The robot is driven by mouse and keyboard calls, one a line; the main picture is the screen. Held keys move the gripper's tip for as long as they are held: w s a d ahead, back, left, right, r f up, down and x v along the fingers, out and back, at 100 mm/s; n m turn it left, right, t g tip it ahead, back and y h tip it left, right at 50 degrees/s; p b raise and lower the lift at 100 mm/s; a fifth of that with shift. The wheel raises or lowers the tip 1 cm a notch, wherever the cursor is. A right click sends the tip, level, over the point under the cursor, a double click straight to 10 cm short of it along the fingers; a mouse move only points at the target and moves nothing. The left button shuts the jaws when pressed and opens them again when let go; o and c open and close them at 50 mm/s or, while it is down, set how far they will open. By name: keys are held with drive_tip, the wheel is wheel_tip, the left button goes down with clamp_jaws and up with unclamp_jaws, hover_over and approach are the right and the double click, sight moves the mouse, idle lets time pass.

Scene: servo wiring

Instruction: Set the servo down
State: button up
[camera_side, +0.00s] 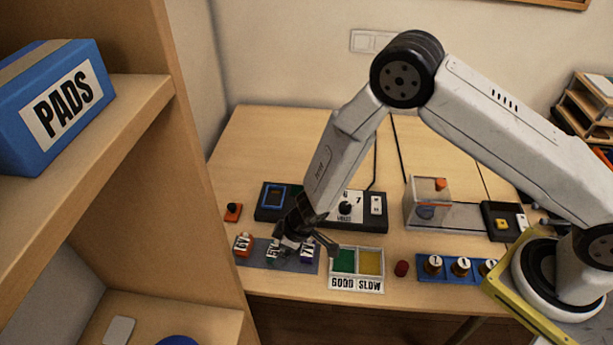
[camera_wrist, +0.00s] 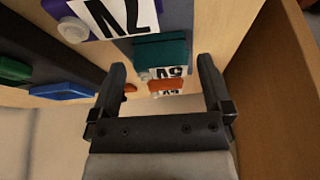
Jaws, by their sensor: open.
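Three small servos with white labels stand on a grey mat (camera_side: 240,258) at the table's front left. The orange-red servo (camera_side: 243,245) is at the left end, a dark teal servo (camera_side: 273,249) in the middle, and a purple servo (camera_side: 307,252) at the right end, partly covered by my gripper. My gripper (camera_wrist: 162,66) is open over the row. In the wrist view the teal servo (camera_wrist: 160,52) shows between the fingers, with the orange servo (camera_wrist: 166,86) beyond it and the purple servo (camera_wrist: 105,14) at upper left. I cannot tell whether a finger touches the teal servo.
A black tester panel (camera_side: 377,222) with a dial stands behind. A red cylinder (camera_side: 401,268) and a blue rack (camera_side: 424,270) are further right. A wooden shelf (camera_side: 190,150) rises close on the left.

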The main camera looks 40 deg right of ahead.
drive_tip(key=shift+v, duration=3)
drive_tip(key=shift+d, duration=0.1)
drive_tip(key=s+d+r+m+h, duration=0.3)
drive_tip(key=d+r+m, duration=0.1)
drive_tip(key=d+r, duration=0.8)
drive_tip(key=s+d+r+m, duration=0.2)
drive_tip(key=s+d+r, duration=0.1)
drive_tip(key=s, duration=0.2)
drive_tip(key=s+d+r+m, duration=0.2)
drive_tip(key=s+d+r, duration=0.1)
drive_tip(key=s, duration=0.3)
drive_tip(key=shift+d+g, duration=0.4)
drive_tip(key=shift+r, duration=0.1)
